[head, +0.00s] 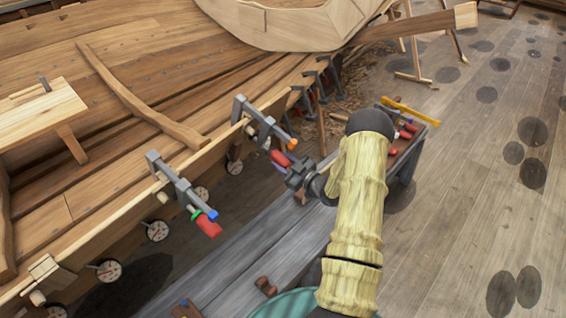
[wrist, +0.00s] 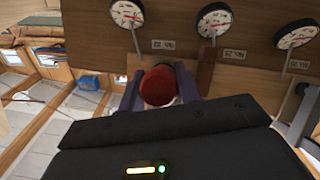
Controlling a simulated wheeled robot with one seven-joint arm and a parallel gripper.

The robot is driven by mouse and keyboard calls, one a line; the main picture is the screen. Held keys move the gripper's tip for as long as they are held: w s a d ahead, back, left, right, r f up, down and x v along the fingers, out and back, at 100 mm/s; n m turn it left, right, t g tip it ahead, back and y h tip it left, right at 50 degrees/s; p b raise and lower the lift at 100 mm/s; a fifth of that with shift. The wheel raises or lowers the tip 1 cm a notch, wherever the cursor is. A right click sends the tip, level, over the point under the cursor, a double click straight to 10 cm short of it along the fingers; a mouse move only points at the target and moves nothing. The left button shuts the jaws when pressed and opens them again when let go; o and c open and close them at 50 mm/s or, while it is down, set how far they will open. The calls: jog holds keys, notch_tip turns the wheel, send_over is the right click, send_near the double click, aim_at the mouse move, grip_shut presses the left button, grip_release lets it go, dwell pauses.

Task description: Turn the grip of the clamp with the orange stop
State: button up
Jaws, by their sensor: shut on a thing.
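The clamp with the orange stop (head: 262,123) sits on the edge of the hull plank. Its orange stop (head: 293,142) is at the near end of its bar. Its red grip (head: 279,157) hangs below the bar. My gripper (head: 291,170) has come to this grip from the lower right and is shut on it. In the wrist view the grip's round red end (wrist: 158,87) shows between the two fingers. The clamp's bar and stop cannot be made out in the wrist view.
A second clamp (head: 180,185) with a blue stop, green ring and red grip stands to the left on the same plank. More clamps (head: 310,88) stand farther along. Dial gauges (wrist: 214,19) line the hull side. A grey bench (head: 250,265) lies below.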

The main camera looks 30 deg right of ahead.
jog(key=shift+m+y, duration=0.3)
jog(key=shift+m+g+y+b, duration=0.6)
jog(key=shift+m+y, duration=0.2)
jog(key=shift+m, duration=0.1)
jog(key=m+g+y, duration=0.1)
jog(key=m+y, duration=0.1)
jog(key=shift+m+y+b, duration=0.3)
jog(key=shift+b, duration=0.05)
jog(key=o, duration=1)
jog(key=b+v, duration=0.2)
jog(key=v, duration=1.5)
jog(key=shift+s+d+r, duration=0.2)
jog(key=shift+r, duration=0.05)
